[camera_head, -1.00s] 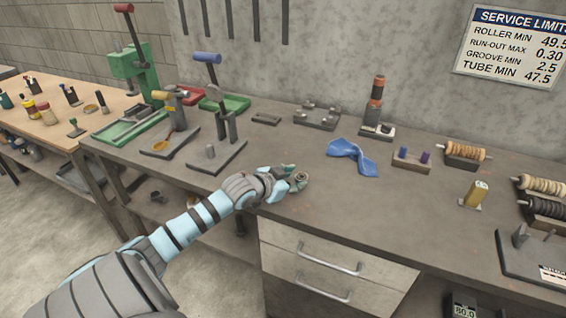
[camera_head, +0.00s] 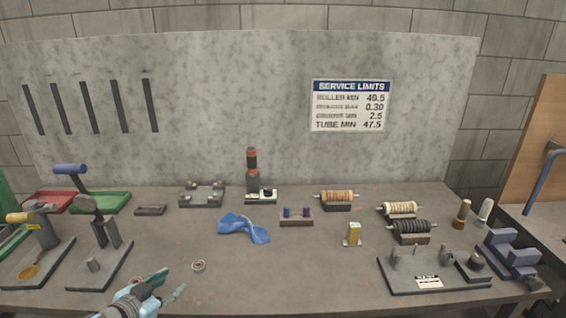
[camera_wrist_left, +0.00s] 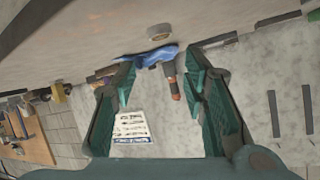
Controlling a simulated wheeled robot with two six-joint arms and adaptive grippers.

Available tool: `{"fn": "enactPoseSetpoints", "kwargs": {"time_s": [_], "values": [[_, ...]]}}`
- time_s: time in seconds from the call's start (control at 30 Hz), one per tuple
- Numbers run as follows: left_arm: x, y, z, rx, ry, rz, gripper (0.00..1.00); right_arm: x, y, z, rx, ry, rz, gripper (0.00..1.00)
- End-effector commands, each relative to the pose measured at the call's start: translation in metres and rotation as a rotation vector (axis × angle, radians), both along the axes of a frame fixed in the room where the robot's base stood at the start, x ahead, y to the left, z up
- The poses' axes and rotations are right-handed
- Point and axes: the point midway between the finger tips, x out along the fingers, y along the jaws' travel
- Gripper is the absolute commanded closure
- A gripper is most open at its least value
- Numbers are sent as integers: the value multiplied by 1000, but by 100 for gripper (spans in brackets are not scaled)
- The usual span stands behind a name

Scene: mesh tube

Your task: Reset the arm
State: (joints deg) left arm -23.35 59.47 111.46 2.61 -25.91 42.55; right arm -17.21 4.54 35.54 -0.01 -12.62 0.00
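My left gripper (camera_head: 168,286) reaches in at the bottom left of the head view, over the front part of the grey bench (camera_head: 330,270). Its two fingers are spread, with nothing between them. In the left wrist view, which is upside down, the green fingers (camera_wrist_left: 160,72) also stand wide apart and empty. A small metal ring (camera_head: 198,266) lies on the bench to the right of the fingertips, apart from them. It also shows in the wrist view (camera_wrist_left: 159,31). My right gripper is in neither view.
A blue cloth (camera_head: 244,228) lies behind the ring. A press fixture (camera_head: 101,248) stands left of my gripper. Wound rollers (camera_head: 337,198), a yellow block (camera_head: 353,233) and a gauge base (camera_head: 430,272) stand to the right. The bench front between ring and gauge base is clear.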

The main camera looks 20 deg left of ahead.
Motion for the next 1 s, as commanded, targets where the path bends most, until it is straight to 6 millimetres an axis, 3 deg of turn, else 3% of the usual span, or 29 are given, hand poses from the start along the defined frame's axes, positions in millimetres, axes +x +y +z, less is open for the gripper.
{"fn": "enactPoseSetpoints", "kwargs": {"time_s": [0.07, 0.17, 0.3, 0.4, 0.53, 0.73, 0.83, 1.0], "values": [[-3, -2, -4, -2, 8, 8, 60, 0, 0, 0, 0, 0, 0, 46], [-22, -17, -27, -4, 66, 51, 60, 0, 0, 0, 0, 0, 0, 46], [-71, -55, -70, -4, 231, 130, 60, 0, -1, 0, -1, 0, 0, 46], [-111, -87, -91, -12, 370, 162, 60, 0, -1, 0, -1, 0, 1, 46], [-158, -127, -105, -36, 541, 171, 60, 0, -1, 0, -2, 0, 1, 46], [-224, -186, -106, -106, 778, 132, 60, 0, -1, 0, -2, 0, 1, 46], [-215, -178, -151, -93, 802, 141, 60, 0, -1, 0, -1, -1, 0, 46], [-215, -171, -225, -97, 838, 154, 60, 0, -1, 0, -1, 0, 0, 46]]}}
